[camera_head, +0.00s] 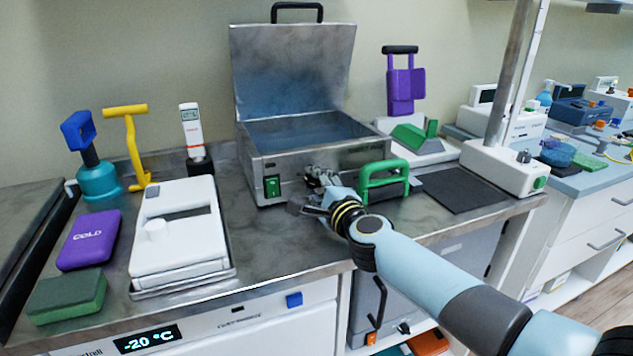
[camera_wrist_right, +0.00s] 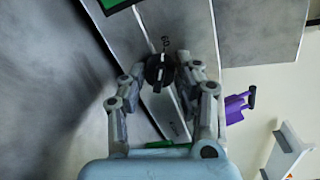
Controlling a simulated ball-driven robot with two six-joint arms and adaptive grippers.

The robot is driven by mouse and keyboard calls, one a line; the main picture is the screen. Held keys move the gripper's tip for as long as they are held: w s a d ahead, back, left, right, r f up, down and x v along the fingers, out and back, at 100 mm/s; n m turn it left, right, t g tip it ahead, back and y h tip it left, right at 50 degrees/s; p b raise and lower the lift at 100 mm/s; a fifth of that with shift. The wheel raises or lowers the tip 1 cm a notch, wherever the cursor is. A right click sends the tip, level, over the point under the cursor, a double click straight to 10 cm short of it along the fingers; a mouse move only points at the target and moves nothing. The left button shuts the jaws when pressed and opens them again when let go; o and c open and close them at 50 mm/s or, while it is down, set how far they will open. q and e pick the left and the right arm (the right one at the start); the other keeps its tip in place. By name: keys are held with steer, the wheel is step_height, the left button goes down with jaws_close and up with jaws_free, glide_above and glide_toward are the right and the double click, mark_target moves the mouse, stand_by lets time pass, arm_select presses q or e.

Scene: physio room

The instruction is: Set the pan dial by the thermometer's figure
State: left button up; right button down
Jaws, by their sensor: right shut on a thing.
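The pan (camera_head: 262,160) is a metal box on the counter with its lid (camera_head: 292,70) raised and a green switch (camera_head: 272,187) on its front. Its black dial (camera_wrist_right: 158,72) shows in the wrist view with a light mark and printed figures beside it. My right gripper (camera_head: 318,184) is at the pan's front, its fingers (camera_wrist_right: 159,80) shut on the dial from both sides; in the head view the gripper hides the dial. The white thermometer (camera_head: 190,125) stands upright left of the pan; its small display is too small to read. My left gripper is not in view.
A green handle (camera_head: 385,178) stands close right of my right gripper. A white lidded unit (camera_head: 178,235), a purple COLD pack (camera_head: 90,240) and a green sponge-like block (camera_head: 67,296) lie left. A front display (camera_head: 147,339) reads -20 °C. Counter before the pan is mostly clear.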

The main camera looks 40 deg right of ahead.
stand_by(0.4)
steer(key=c, duration=1)
jaws_free()
steer(key=shift+a, duration=0.1)
steer(key=shift+o, duration=0.2)
steer(key=shift+s, duration=0.1)
steer(key=v, duration=1)
steer(key=shift+s, duration=0.3)
steer(key=shift+s+a+r, duration=0.1)
steer(key=shift+s+a, duration=0.05)
steer(key=shift+s, duration=0.45)
